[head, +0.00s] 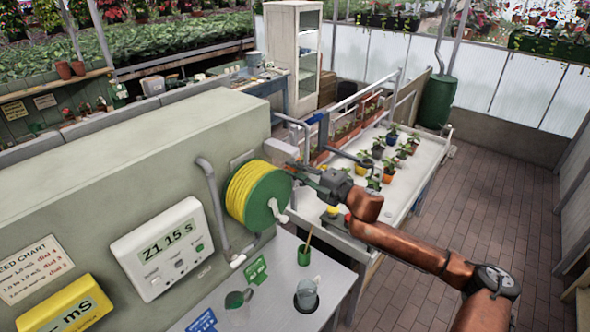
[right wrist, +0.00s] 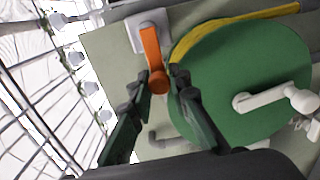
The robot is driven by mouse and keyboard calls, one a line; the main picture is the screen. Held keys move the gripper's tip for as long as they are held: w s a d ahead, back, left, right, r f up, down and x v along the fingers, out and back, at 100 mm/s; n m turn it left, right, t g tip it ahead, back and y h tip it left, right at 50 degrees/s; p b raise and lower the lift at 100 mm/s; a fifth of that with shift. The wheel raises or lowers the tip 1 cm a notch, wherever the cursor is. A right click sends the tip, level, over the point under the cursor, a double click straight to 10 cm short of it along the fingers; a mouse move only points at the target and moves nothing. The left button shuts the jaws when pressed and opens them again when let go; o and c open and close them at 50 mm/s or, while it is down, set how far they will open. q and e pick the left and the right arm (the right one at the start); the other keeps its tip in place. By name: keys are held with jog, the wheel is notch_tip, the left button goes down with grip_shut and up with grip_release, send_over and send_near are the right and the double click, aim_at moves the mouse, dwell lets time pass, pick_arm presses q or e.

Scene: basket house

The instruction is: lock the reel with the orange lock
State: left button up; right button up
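The reel (head: 258,192) is a green drum wound with yellow hose, mounted on the side of a pale green wall block. The reel also fills the right half of the right wrist view (right wrist: 235,85), with its white crank to the right. The orange lock (right wrist: 152,52) is a short lever on a white bracket beside the reel's rim. My right gripper (head: 291,168) is at the reel's upper right edge. Its fingers (right wrist: 157,88) are apart, with the lever's rounded end between their tips; contact is unclear. My left gripper is out of view.
A white control box (head: 162,247) and a grey pipe (head: 213,205) are on the wall left of the reel. A grey table (head: 270,310) below holds a green cup (head: 304,256) and a grey pot. A bench of potted plants (head: 425,160) stands behind my right arm.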

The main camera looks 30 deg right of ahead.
jog(key=o, duration=0.5)
jog(key=shift+f, duration=0.15)
jog(key=shift+s, duration=0.1)
jog(key=shift+v, duration=5.9)
jog(key=shift+d, duration=0.1)
